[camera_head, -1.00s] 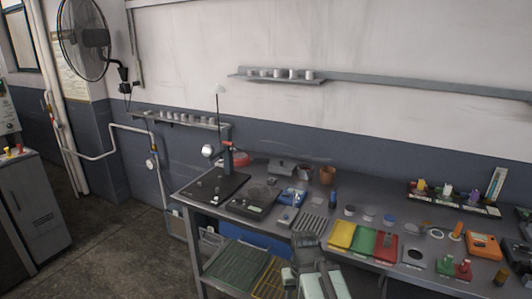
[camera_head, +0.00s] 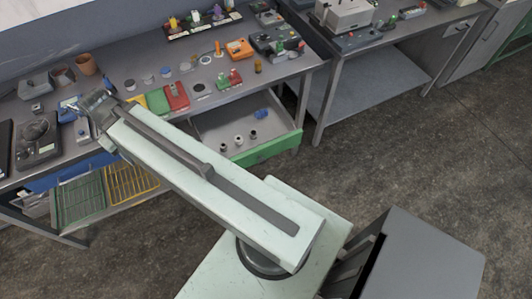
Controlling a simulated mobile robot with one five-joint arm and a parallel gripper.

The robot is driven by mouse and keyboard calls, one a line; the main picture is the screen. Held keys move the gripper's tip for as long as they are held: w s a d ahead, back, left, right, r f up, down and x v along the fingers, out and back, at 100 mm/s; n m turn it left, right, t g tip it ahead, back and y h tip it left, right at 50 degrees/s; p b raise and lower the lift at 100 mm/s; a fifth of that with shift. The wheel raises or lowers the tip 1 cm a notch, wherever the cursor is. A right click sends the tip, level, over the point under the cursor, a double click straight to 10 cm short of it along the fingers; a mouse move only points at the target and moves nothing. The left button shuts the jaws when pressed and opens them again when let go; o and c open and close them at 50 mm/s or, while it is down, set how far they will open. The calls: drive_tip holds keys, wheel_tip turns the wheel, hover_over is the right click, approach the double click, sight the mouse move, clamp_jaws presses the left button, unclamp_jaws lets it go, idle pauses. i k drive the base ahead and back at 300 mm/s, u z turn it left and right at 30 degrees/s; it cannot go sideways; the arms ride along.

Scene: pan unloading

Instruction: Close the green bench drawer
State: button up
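The green bench drawer (camera_head: 268,150) is pulled out from under the right part of the bench. Its green front stands out from the bench, and its grey tray shows several small dark-and-white cylinders and a blue item. My gripper (camera_head: 90,104) is at the far end of my pale arm, at upper left, over or near the bench's front edge. It is well left of the green drawer and apart from it. Whether its fingers are open or shut is too unclear to tell. My arm hides the drawer's left end and part of the bench front.
The bench top (camera_head: 125,68) holds trays, cups and tools. A blue drawer front (camera_head: 72,173) and green and yellow racks (camera_head: 80,198) are under its left part. A second table (camera_head: 385,60) stands at right. Bare floor (camera_head: 350,150) lies in front of the green drawer.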

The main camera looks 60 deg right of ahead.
sight(277, 134)
drive_tip(key=z, duration=1.25)
drive_tip(key=k, duration=0.35)
drive_tip(key=z, duration=0.3)
drive_tip(key=i, duration=0.5)
drive_tip(key=u, duration=0.1)
